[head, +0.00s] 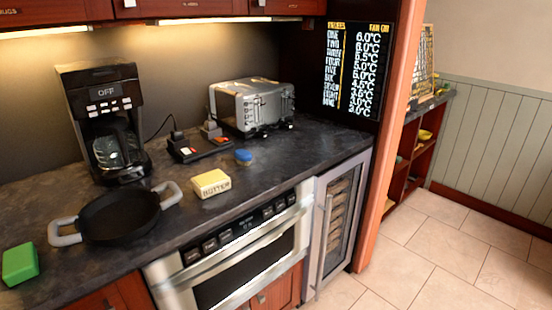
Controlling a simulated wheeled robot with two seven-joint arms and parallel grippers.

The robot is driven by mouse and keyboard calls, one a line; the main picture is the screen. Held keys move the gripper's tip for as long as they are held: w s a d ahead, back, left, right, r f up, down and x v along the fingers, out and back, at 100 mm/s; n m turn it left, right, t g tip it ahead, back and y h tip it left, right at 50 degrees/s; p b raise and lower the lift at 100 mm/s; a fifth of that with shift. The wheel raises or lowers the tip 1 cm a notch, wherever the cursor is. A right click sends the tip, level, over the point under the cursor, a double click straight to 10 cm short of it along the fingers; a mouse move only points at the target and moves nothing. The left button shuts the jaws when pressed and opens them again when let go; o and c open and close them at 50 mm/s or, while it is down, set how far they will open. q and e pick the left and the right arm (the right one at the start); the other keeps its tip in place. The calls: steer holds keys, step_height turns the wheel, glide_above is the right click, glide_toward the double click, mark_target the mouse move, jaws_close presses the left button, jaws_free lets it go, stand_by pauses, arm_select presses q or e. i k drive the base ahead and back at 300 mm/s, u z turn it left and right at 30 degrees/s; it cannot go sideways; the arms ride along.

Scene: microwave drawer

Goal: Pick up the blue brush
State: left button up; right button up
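A small round blue object (243,156), which looks like the blue brush, sits on the dark countertop (290,160). It is behind and to the right of the yellow butter box (211,183) and just in front of a black tray. It is too small in view to make out its bristles or handle. Nothing is touching it from above. Neither of my grippers is in the head view.
A black pan (118,217) with two grey handles and a green block (20,264) are at left. A coffee maker (105,120), a black tray (198,145) and a silver toaster (252,104) stand behind. A drawer microwave (235,250) and wine cooler (338,220) are below. Counter right of the brush is clear.

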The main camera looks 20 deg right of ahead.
mark_target(243, 156)
steer(key=z, duration=2.1)
steer(key=i, duration=2.45)
steer(key=u, duration=2.75)
